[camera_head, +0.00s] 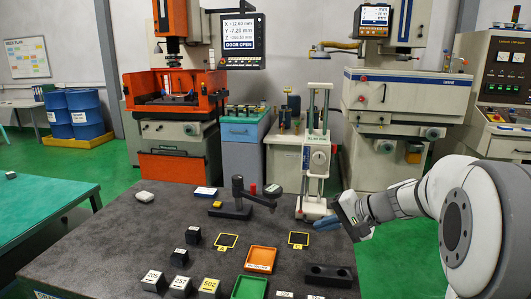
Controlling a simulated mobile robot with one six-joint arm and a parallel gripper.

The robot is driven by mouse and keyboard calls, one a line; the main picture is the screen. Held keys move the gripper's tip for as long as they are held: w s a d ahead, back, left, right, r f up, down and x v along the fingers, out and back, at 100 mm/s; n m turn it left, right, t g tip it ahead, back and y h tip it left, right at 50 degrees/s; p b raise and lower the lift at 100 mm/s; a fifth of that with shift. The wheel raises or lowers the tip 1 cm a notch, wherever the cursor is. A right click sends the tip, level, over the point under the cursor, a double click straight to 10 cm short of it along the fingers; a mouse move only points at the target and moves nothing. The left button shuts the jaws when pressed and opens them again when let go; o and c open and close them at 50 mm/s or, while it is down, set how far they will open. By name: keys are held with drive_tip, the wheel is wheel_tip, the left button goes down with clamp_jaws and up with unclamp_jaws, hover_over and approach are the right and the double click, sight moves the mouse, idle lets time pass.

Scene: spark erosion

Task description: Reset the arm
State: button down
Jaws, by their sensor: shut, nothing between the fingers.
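My arm (405,203) reaches in from the right edge and is bent over the right side of the dark table. My gripper (322,223) is at its end, beside the foot of the white height gauge stand (316,150). Its fingers look closed and hold nothing. I cannot tell whether the fingers touch the stand's base or the table.
The dark table (120,235) holds a black clamp fixture (236,205), several numbered blocks, an orange tray (261,259), a green tray (249,287), two yellow-framed pads and a black two-hole block (330,275). Machines and blue barrels stand behind. The table's left part is mostly clear.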

drive_tip(key=s+a+n+g+h, duration=0.1)
drive_tip(key=s, duration=0.3)
drive_tip(key=s+a+f+n+g+h, duration=0.1)
drive_tip(key=s, duration=0.3)
drive_tip(key=s+a+f+g+h, duration=0.1)
drive_tip(key=s, duration=0.4)
drive_tip(key=shift+a+f+n+h+p, duration=0.15)
drive_tip(key=shift+a+n+h+p, duration=0.15)
drive_tip(key=shift+n+h, duration=0.1)
drive_tip(key=s+d+f+n+h, duration=0.1)
drive_tip(key=s+d+h, duration=0.1)
drive_tip(key=s, duration=0.3)
drive_tip(key=s+d+f+n+h, duration=0.1)
drive_tip(key=s+f+n+h, duration=0.1)
drive_tip(key=s, duration=0.4)
drive_tip(key=shift+s+d+h+p, duration=0.25)
drive_tip(key=shift+d+h+p, duration=0.1)
drive_tip(key=shift+h, duration=0.35)
drive_tip(key=shift+s, duration=0.1)
